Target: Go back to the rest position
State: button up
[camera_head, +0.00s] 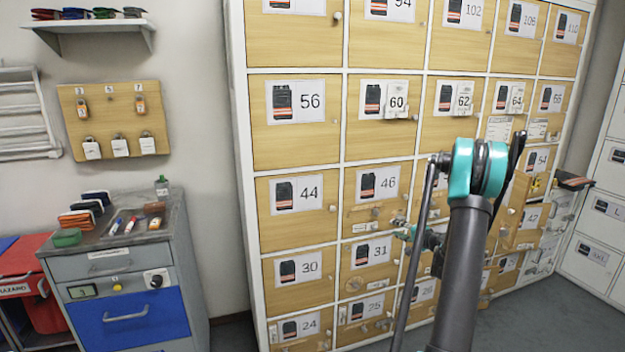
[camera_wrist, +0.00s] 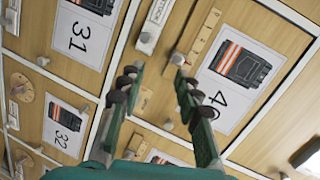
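My gripper (camera_wrist: 160,82) is open in the wrist view, its two dark-padded teal fingers apart with nothing between them. It faces the locker wall near the doors marked 31 (camera_wrist: 78,40) and 46 (camera_wrist: 238,72), and the picture there is turned. In the head view my gripper (camera_head: 405,234) is small and partly hidden behind my arm, in front of the wooden locker wall (camera_head: 343,165). My arm reaches out toward the lockers. Whether the fingers touch a door cannot be told.
A grey cabinet (camera_head: 110,262) with a blue drawer stands at the left, with pens and pads on top. A pegboard (camera_head: 117,118) with tags hangs above it. A locker door beside number 42 (camera_head: 532,217) seems to stand ajar. Grey floor (camera_head: 560,320) is clear at the right.

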jog(key=s+a+r+n+g+h, duration=0.25)
jog(key=s+a+n+g, duration=0.35)
jog(key=s+a, duration=1.2)
jog(key=s+d+f+n+g+h, duration=0.1)
jog(key=s+f+n+h, duration=0.1)
jog(key=s, duration=1.2)
jog(key=s+d+f+n+g+h, duration=0.1)
jog(key=s+f+n+g+h, duration=0.1)
jog(key=s, duration=1.1)
jog(key=shift+s+d+f+n+g, duration=0.2)
jog(key=shift+s+n+g, duration=0.1)
jog(key=shift+s, duration=0.1)
